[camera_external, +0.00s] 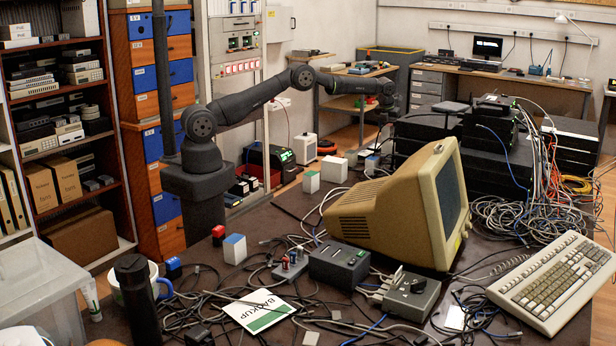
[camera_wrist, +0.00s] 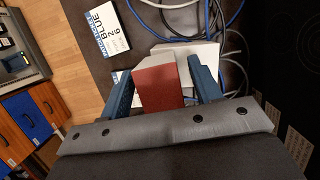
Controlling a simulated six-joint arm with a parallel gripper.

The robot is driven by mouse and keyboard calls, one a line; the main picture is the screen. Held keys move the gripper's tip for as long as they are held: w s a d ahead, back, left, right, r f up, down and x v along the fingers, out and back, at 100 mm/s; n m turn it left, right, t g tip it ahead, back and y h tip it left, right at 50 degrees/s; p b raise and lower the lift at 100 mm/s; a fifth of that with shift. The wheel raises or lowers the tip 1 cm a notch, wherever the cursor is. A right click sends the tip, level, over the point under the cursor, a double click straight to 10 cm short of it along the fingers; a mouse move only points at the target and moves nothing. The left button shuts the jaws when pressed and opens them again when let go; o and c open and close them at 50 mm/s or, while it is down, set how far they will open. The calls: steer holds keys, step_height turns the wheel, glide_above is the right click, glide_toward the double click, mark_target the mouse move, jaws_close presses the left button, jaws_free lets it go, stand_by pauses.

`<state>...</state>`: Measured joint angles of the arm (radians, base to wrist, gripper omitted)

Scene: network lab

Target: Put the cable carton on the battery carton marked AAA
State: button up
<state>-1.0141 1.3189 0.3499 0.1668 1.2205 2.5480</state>
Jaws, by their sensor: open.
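In the wrist view my gripper (camera_wrist: 161,66) is open, its two blue fingers on either side of a red-faced box (camera_wrist: 158,90). Pale surfaces show beyond this box; I cannot tell whether they belong to it. No AAA mark is readable, and I cannot tell which box is the cable carton or the battery carton. In the external view my gripper (camera_external: 384,112) points down behind the monitor. Small white boxes stand left of it, one green-edged (camera_external: 311,182), one plain (camera_external: 334,169), one blue-topped (camera_external: 372,165).
A beige monitor (camera_external: 385,208) stands mid-table. Stacked black equipment (camera_external: 495,150) and tangled cables (camera_external: 505,218) are to its right. A keyboard (camera_external: 556,282) lies at the front right.

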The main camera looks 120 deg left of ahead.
mark_target(389, 125)
steer(key=v, duration=1.2)
steer(key=shift+f, duration=0.1)
steer(key=x, duration=1.1)
steer(key=shift+a+f, duration=0.1)
steer(key=shift+f, duration=0.25)
steer(key=shift+a, duration=0.15)
steer(key=shift+r, duration=1.6)
steer(key=shift+f, duration=0.1)
